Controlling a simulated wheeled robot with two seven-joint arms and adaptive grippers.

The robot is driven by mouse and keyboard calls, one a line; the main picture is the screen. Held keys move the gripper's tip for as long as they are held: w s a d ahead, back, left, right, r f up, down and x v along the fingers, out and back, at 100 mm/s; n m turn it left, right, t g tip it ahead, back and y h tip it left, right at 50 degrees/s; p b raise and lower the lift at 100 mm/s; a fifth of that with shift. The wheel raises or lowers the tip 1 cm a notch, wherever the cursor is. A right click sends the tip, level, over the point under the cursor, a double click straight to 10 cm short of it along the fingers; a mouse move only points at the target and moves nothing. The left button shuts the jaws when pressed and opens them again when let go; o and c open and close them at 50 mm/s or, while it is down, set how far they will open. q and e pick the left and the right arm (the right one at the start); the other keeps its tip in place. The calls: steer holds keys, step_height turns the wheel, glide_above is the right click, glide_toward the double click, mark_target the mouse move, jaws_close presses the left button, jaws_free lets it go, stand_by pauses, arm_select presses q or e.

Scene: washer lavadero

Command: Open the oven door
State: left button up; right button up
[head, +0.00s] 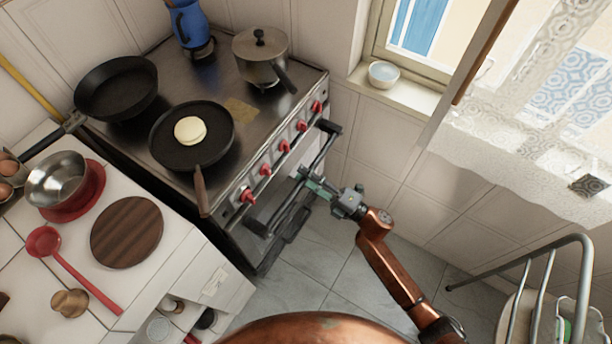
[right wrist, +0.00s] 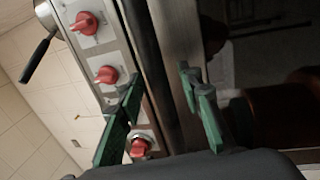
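The oven (head: 250,190) is below a steel stove with a row of red knobs, at the upper middle of the head view. Its door looks shut, with a long bar handle (head: 322,150) along the front. My right gripper (head: 309,180) is at the handle, about midway along it. In the right wrist view its two green fingers (right wrist: 160,80) are spread apart, with the dark handle bar (right wrist: 146,60) between them. I cannot tell whether they touch it. The dark door glass (right wrist: 260,60) shows at the right. My left gripper is not in view.
Pans (head: 117,88), a pot (head: 262,58) and a blue coffee pot (head: 190,28) stand on the stove. A tiled counter (head: 170,245) is at the left. A metal-framed chair (head: 540,262) stands at lower right. The floor (head: 335,265) before the oven is clear.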

steer(key=shift+c, duration=0.2)
jaws_close()
stand_by(0.4)
